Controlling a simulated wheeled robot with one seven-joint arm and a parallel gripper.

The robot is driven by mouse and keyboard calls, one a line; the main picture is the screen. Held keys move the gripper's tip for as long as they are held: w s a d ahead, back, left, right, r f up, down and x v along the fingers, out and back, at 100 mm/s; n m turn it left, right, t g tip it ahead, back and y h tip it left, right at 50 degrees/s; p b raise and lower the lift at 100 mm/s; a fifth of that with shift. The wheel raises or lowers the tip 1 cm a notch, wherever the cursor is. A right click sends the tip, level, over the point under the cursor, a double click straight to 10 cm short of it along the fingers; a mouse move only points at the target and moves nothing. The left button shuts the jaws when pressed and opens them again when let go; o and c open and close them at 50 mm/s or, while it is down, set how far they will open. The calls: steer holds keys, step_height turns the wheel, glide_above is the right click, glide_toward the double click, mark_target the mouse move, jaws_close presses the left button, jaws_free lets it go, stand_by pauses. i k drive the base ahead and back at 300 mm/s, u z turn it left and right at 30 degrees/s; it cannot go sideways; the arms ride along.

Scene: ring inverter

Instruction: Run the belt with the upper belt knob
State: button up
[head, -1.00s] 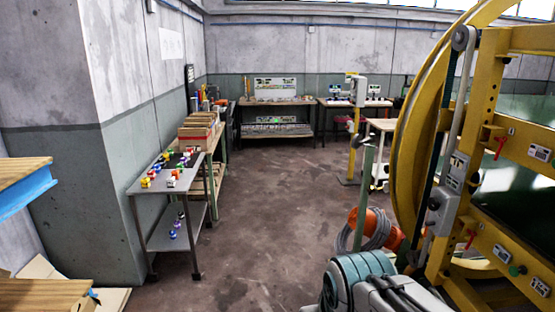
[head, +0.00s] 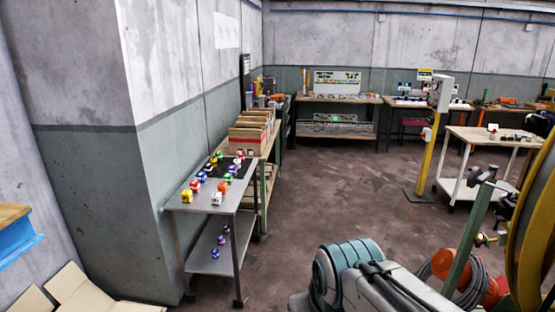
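The yellow ring machine (head: 530,215) shows only as a slice of its round frame at the right edge of the head view. No belt knob shows in the view now; the part of the machine with its control boxes and knobs is outside the frame. My arm is at the bottom, right of the middle, with a teal joint and grey links. My gripper is not in view.
A metal cart (head: 215,198) with small coloured items stands left of the middle, near the concrete wall. A yellow post (head: 429,155) with a grey box and a white table (head: 495,137) stand at the right. The floor between (head: 340,195) is clear.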

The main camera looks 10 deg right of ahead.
mark_target(528, 124)
steer(key=z, duration=0.1)
steer(key=i, duration=1.65)
steer(key=z, duration=1)
steer(key=i, duration=0.95)
steer(key=z, duration=1.05)
